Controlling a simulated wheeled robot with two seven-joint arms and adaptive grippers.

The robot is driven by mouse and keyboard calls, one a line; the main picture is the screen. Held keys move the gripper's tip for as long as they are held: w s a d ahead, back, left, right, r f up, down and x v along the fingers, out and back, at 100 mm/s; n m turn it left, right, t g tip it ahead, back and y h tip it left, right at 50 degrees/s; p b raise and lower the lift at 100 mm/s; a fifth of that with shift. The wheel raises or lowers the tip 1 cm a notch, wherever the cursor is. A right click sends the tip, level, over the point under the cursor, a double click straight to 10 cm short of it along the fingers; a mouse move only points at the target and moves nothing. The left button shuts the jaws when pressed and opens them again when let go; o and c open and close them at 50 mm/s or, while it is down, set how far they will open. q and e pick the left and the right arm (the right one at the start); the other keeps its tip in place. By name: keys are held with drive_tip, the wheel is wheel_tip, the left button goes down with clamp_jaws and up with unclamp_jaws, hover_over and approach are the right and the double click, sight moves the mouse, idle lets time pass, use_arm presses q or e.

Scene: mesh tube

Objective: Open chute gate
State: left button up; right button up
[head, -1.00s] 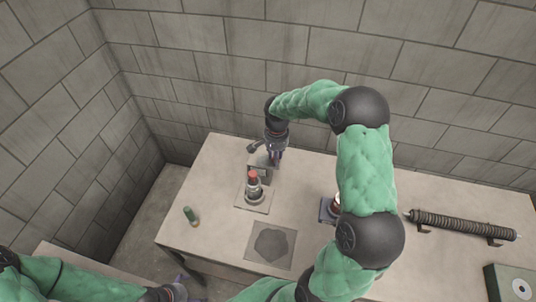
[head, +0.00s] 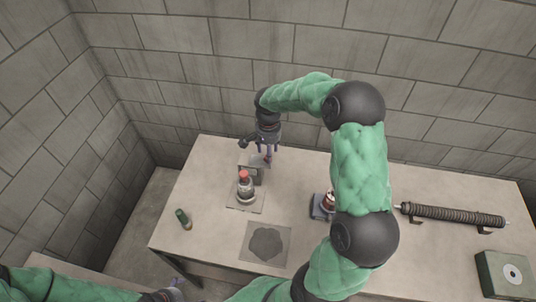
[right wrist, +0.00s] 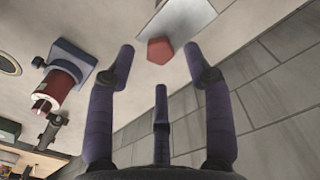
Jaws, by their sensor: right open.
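A grey bracket-like fixture (head: 250,171), which may be the chute gate, stands near the back left of the table. A dark knob or lever end (head: 243,143) shows just left of my right gripper. My right gripper (head: 267,158) points down above and beside the fixture, open and empty. In the right wrist view its fingers (right wrist: 160,62) are spread, with a red hexagonal piece (right wrist: 159,50) and a pale grey plate (right wrist: 182,18) beyond them. I cannot tell whether the gate is open. My left gripper (head: 172,292) is partly visible at the bottom edge; its jaws are unclear.
A red-topped metal device (head: 245,187) stands on a square plate before the fixture. A green cylinder (head: 183,219), a dark-patched mat (head: 265,243), a second device (head: 323,205), a coiled rod (head: 453,215) and a green box (head: 506,275) are on the table (head: 210,222).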

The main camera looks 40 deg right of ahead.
wheel_tip(320, 180, up, 9)
drive_tip(key=shift+r, duration=0.2)
idle(0.6)
